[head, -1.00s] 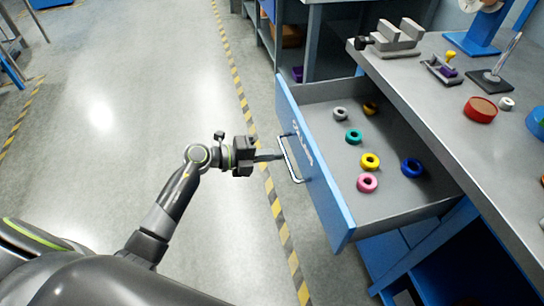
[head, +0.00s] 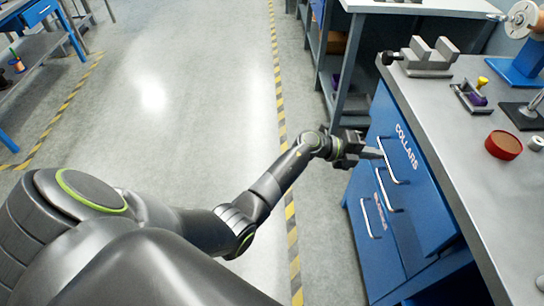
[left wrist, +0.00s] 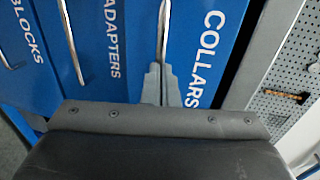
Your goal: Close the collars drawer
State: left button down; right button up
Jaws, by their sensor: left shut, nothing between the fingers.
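The blue collars drawer (head: 412,165), with white COLLARS lettering, is pushed in under the bench top, and its inside no longer shows. I cannot tell whether its front is fully flush. Its metal handle (head: 393,163) stands out from the front. My left gripper (head: 377,154) is shut and empty, its fingertips at the handle and close to the drawer front. In the left wrist view the shut fingers (left wrist: 161,85) point at the drawer front (left wrist: 205,50) beside its handle (left wrist: 163,30). My right gripper is not in view.
Drawers marked ADAPTERS (left wrist: 112,40) and BLOCKS sit below. The bench top (head: 460,130) holds a grey vise (head: 425,58), a red round container (head: 503,145) and small tools. Open floor (head: 190,90) lies to the left, with yellow-black tape (head: 280,110).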

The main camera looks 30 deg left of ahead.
aim_at(399, 153)
pick_arm(q)
jog(key=x, duration=0.3)
jog(key=shift+w+d+r, duration=0.25)
jog(key=shift+w+d, duration=0.05)
jog(key=shift+d, duration=0.1)
jog(key=shift+w+d+b, duration=0.15)
jog(key=shift+d+b, duration=0.1)
jog(key=shift+b, duration=0.05)
jog(key=shift+d+r, duration=0.1)
jog(key=shift+r, duration=0.05)
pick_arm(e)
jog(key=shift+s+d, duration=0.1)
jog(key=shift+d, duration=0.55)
pick_arm(q)
jog(key=shift+w+r, duration=0.1)
jog(key=shift+r, duration=0.1)
